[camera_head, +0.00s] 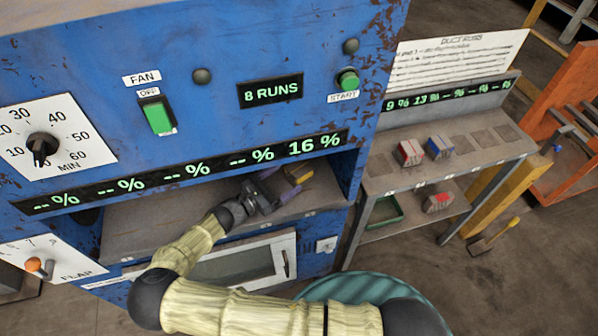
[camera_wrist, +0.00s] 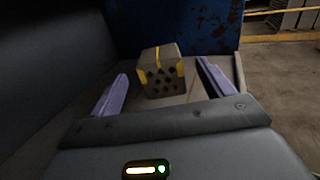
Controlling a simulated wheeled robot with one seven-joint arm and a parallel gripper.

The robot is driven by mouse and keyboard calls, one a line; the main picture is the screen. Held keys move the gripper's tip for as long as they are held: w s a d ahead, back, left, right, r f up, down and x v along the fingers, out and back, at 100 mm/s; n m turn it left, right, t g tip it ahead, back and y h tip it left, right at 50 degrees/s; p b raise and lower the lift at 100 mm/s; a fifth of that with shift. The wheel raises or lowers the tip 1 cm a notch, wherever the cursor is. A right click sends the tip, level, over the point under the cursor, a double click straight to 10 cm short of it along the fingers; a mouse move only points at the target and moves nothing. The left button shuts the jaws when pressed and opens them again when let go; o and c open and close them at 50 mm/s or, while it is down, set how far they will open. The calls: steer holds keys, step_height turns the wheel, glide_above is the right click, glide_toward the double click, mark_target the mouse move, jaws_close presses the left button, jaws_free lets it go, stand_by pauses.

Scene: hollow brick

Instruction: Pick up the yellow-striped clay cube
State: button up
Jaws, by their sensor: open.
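The yellow-striped clay cube (camera_wrist: 160,72) is grey-brown with yellow stripes and a face full of dark holes. It sits on the shelf (camera_head: 150,228) of the blue machine, below the 16 % readout; in the head view the cube (camera_head: 299,174) is partly hidden by my gripper. My gripper (camera_wrist: 163,88) is open and empty. Its two purple fingers point at the cube, one to each side of it in the wrist view. The cube appears a little ahead of the fingertips, and I cannot tell whether they reach alongside it. In the head view my gripper (camera_head: 277,185) is inside the recess.
The blue machine (camera_head: 210,60) overhangs the shelf, and its right side wall is close to the cube. A side rack (camera_head: 480,160) holds a red-striped cube (camera_head: 409,152) and a blue-striped cube (camera_head: 438,147). Another red-marked cube (camera_head: 438,203) and a green tray (camera_head: 385,212) are on its lower shelf.

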mark_target(307, 165)
steer(key=shift+w+d, duration=0.4)
steer(key=shift+d, duration=0.1)
steer(key=p+x, duration=0.2)
steer(key=x, duration=0.3)
steer(key=shift+w+d+r, duration=0.1)
steer(key=shift+d+r, duration=0.05)
steer(key=shift+r, duration=0.05)
steer(key=shift+w+d+f, duration=0.1)
steer(key=shift+w+d, duration=0.15)
steer(key=shift+d, duration=0.1)
steer(key=shift+c, duration=0.4)
steer(key=c, duration=1)
